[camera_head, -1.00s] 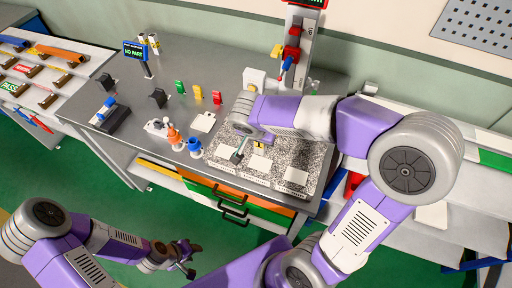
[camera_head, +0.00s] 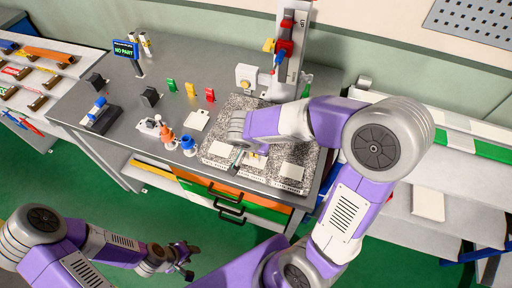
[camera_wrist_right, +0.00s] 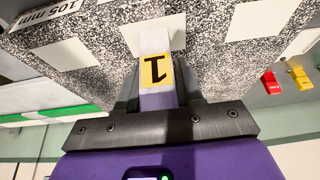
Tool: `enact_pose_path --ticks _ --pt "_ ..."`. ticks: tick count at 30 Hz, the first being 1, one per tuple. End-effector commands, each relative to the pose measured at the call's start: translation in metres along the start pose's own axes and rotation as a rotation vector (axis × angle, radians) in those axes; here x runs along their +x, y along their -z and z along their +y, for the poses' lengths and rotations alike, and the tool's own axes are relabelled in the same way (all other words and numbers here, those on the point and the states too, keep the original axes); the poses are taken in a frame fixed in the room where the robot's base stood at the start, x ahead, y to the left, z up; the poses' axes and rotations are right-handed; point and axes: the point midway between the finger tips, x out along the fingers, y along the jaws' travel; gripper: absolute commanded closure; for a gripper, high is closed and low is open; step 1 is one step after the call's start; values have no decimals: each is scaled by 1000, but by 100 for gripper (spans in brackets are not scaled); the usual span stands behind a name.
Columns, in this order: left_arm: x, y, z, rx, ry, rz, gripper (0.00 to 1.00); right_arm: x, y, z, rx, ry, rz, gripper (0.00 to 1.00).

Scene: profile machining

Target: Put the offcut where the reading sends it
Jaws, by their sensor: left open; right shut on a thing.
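The offcut (camera_wrist_right: 156,62) is a pale bar with a yellow label marked 1. In the right wrist view it lies between the fingers of my right gripper (camera_wrist_right: 157,95), which is shut on it. In the head view my right gripper (camera_head: 249,156) is low over the speckled plate (camera_head: 309,160), and its own arm partly hides the bar. I cannot tell whether the bar touches the plate. A small screen (camera_head: 125,49) at the back left reads NO PART. My left gripper (camera_head: 189,260) is open and empty, in front of the bench above the green floor.
White cards (camera_head: 292,172) lie on the plate. A tall gauge stand (camera_head: 291,45) stands behind it. Orange (camera_head: 167,137) and blue (camera_head: 188,145) holders stand left of the plate. Green, yellow and red (camera_head: 210,95) tags stand behind them. A sloped rack (camera_head: 60,62) is at far left.

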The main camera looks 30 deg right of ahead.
Motion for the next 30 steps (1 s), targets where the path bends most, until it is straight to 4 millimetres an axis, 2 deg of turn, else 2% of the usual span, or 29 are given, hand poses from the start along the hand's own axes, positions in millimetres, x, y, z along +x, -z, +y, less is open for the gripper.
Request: enact_pose_path --ticks 1,5,14,18,30 --pt "1 0 0 0 0 0 57 0 0 0 0 1 0 59" --pt "0 0 0 0 0 0 57 0 0 0 0 0 0 39" --pt "-1 0 0 0 0 0 57 -1 0 0 -1 0 0 38" --pt "-8 0 3 0 0 0 57 -6 2 0 -1 0 0 38" --pt "-18 -1 7 0 0 0 57 -91 2 -1 1 5 2 38"
